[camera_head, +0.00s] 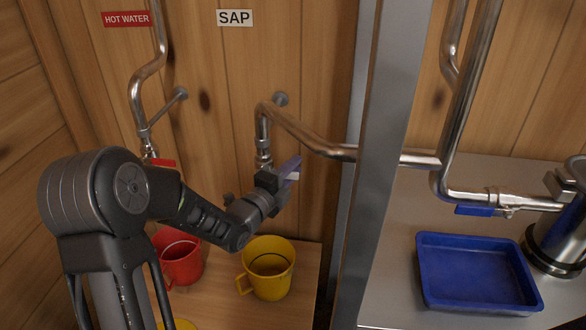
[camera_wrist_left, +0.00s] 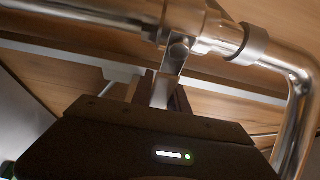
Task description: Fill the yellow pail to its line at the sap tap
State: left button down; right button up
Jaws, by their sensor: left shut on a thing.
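The yellow pail (camera_head: 267,284) stands upright on the wooden counter, below the sap tap (camera_head: 263,145) and under my left gripper. A dark ring shows inside it; I cannot tell how much liquid it holds, and no stream is visible. The tap hangs from a metal pipe beneath the SAP sign (camera_head: 235,17). In the left wrist view, a metal lever (camera_wrist_left: 168,82) runs from the pipe down between the fingers. My right gripper is not in view.
A red pail (camera_head: 182,262) stands left of the yellow one, below the hot water pipe (camera_head: 137,95). Another yellow rim (camera_head: 178,325) shows at the bottom edge. A grey post (camera_head: 380,160) divides off the right counter, which holds a blue tray (camera_head: 478,300) and a steel vessel (camera_head: 560,238).

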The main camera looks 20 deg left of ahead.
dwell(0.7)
pick_arm(q)
jog(key=a+r+n+t+y+b, duration=0.3)
jog(key=r+n+b, duration=0.3)
jog(key=n+b, duration=0.6)
jog(key=shift+s+t+b, duration=0.4)
jog(key=shift+b, duration=2.7)
jog(key=c, duration=1.3)
grip_release()
jog(key=shift+a+r, duration=0.1)
jog(key=shift+r, duration=0.1)
